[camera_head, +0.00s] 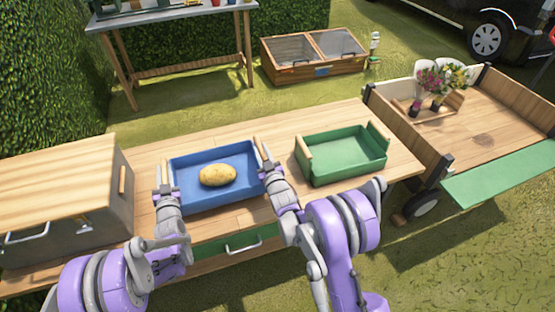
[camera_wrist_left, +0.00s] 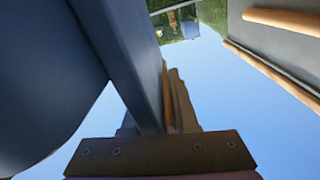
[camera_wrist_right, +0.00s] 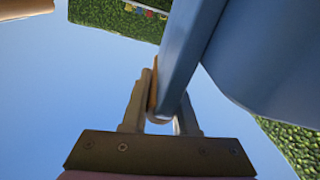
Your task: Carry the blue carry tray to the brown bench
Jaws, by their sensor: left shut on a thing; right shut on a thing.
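The blue carry tray (camera_head: 205,157) is at the middle of a light wooden bench (camera_head: 230,217), with a yellow potato-like thing (camera_head: 217,175) inside it. My left gripper (camera_head: 167,191) is shut on the tray's left end. My right gripper (camera_head: 268,166) is shut on its right end, by a wooden handle. The left wrist view shows the blue tray wall (camera_wrist_left: 120,60) running down between the fingers. The right wrist view shows the tray edge (camera_wrist_right: 185,50) between the fingers. I cannot tell whether the tray touches the bench. Which bench is the brown one is unclear.
A green tray (camera_head: 345,155) with wooden handles stands close to the right. A wooden-topped box (camera_head: 60,185) stands close to the left. A cart (camera_head: 480,135) with flowers is at right. A table (camera_head: 180,60) and cold frame (camera_head: 313,57) stand behind, with grass between.

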